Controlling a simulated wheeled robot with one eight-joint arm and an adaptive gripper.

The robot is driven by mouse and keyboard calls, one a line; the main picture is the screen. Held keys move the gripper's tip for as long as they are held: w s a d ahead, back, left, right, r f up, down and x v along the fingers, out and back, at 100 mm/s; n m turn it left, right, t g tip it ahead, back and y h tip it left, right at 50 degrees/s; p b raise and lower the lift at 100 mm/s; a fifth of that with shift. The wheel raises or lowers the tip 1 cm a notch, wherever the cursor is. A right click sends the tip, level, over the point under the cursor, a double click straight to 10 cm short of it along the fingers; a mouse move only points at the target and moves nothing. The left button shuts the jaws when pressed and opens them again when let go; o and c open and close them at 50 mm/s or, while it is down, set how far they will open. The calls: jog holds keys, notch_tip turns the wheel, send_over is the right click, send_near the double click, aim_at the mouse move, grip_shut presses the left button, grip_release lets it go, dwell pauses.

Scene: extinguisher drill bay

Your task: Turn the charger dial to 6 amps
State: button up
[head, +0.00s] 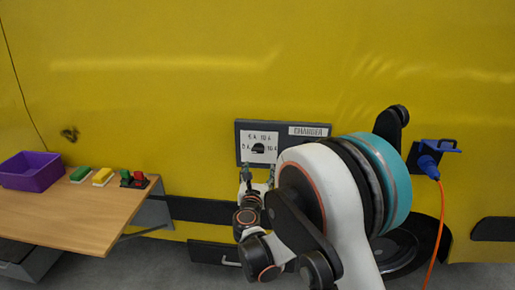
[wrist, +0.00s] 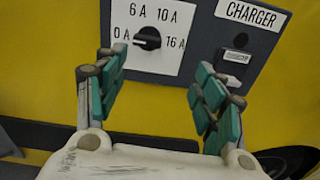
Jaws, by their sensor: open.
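The charger dial is a black knob (wrist: 148,38) on a white plate marked 0 A, 6 A, 10 A and 16 A. The plate sits on a dark grey charger panel (head: 285,131) on the yellow vehicle side. A light mark on the knob seems to face left, towards 0 A. In the head view the knob (head: 258,148) is small and its setting cannot be read. My gripper (wrist: 160,76) is open and empty, its teal-padded fingers apart below the dial. In the head view my gripper (head: 259,176) is just under the panel, not around the knob.
A black switch or socket (wrist: 233,62) sits right of the dial, under the CHARGER label. A blue plug (head: 428,165) with an orange cable is further right. A wooden table (head: 75,215) at left carries a purple bin (head: 32,171) and several small blocks.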

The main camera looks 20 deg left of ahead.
aim_at(258, 152)
jog(key=shift+n, duration=0.4)
jog(key=x, duration=0.4)
jog(key=a+b+x, duration=0.1)
jog(key=x, duration=0.4)
jog(key=a+b+x, duration=0.1)
jog(key=x, duration=0.3)
jog(key=shift+a+f, duration=0.15)
jog(key=shift+f, duration=0.1)
jog(key=c, duration=1.1)
